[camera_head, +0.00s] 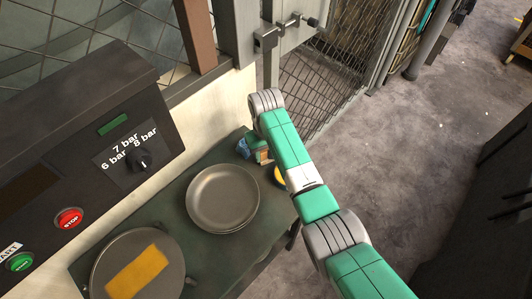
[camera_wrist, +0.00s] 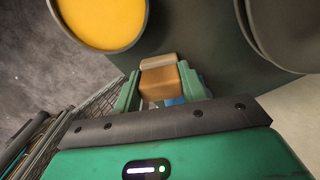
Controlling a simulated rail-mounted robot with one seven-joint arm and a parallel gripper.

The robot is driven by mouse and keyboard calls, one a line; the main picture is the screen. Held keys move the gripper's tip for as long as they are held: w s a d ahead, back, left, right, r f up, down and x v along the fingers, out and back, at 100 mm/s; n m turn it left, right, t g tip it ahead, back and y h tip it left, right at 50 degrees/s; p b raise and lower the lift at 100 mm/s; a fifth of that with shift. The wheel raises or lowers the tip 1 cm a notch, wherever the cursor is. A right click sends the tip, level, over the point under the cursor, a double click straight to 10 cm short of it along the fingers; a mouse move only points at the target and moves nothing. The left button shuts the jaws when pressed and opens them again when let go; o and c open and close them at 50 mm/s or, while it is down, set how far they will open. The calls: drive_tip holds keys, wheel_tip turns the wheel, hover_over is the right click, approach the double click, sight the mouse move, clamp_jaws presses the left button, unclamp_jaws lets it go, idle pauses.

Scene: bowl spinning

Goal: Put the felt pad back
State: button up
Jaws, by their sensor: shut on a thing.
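The block that looks like the felt pad (camera_wrist: 160,82) is brown-orange with a paler beige layer along one edge. It sits between the two green fingers of my gripper (camera_wrist: 158,88), which is shut on it. In the head view my gripper (camera_head: 259,150) is at the far right corner of the dark green table (camera_head: 185,206), mostly covered by my arm. I cannot tell whether the pad touches the table.
A round grey metal bowl or plate (camera_head: 222,198) lies mid-table. A round grey disc (camera_head: 168,258) with an orange-yellow rectangle stands front left. A dark dish with yellow contents (camera_wrist: 103,18) is beside my gripper. A control panel (camera_head: 100,150) borders the left; mesh fencing (camera_head: 325,75) stands behind.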

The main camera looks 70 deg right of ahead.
drive_tip(key=shift+w+r, duration=0.1)
drive_tip(key=shift+r, duration=0.05)
drive_tip(key=o, duration=0.9)
wheel_tip(320, 180, up, 12)
drive_tip(key=p, duration=0.3)
drive_tip(key=shift+p, duration=0.35)
